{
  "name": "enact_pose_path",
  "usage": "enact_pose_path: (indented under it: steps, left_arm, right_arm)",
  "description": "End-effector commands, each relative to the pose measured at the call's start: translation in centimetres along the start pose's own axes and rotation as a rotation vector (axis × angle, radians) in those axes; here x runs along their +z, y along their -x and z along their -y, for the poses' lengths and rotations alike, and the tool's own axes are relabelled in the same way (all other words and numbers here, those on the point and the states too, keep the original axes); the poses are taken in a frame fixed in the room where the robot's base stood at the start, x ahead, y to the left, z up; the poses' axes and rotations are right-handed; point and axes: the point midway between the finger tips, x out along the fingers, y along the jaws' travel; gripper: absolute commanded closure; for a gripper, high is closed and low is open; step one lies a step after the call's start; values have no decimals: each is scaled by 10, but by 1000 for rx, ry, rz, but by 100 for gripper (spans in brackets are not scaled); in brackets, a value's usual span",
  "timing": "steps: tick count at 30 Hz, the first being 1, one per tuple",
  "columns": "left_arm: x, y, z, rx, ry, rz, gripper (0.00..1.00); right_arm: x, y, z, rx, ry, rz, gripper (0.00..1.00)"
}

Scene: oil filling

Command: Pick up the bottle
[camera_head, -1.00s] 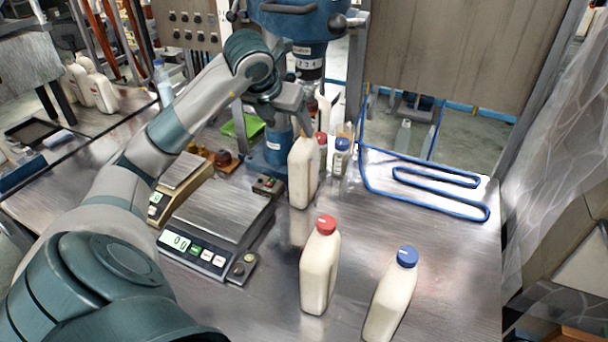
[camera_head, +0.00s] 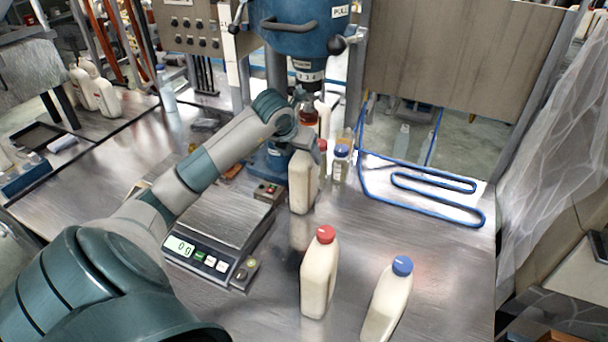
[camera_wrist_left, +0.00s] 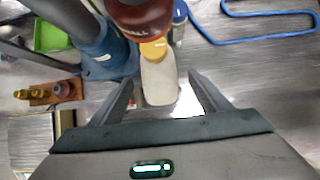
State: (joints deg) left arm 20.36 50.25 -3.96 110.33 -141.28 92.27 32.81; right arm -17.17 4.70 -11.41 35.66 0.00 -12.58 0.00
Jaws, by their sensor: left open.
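A cream bottle (camera_head: 302,185) stands upright at the foot of the blue machine; my left gripper hides its top in the head view. In the left wrist view the bottle (camera_wrist_left: 160,82) shows a yellow cap and lies between my fingers. My left gripper (camera_wrist_left: 162,88) is open, with one finger to each side of the bottle; I cannot tell whether either touches it. In the head view the left gripper (camera_head: 306,140) is just above the bottle. A red-capped bottle (camera_head: 319,275) and a blue-capped bottle (camera_head: 387,302) stand nearer. My right gripper is out of view.
The blue filling machine (camera_head: 300,35) rises behind, with a red-brown part (camera_wrist_left: 140,16) close above the bottle. Small capped bottles (camera_head: 340,163) stand right of it. A scale (camera_head: 215,225) is at left, and a blue tube frame (camera_head: 430,190) at right.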

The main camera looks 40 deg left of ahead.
Motion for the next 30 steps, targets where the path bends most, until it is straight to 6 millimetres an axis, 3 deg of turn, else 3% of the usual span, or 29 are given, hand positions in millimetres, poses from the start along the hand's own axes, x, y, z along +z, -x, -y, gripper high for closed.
enact_pose_path:
  steps: [10,22,30]
  left_arm:
    - [1,-4,0,-1,0,-1,30]
    - [2,-45,-1,-2,2,-2,30]
    - [1,-52,-2,0,-1,0,30]
  right_arm:
    - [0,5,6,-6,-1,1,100]
    - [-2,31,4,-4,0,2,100]
    - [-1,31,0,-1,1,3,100]
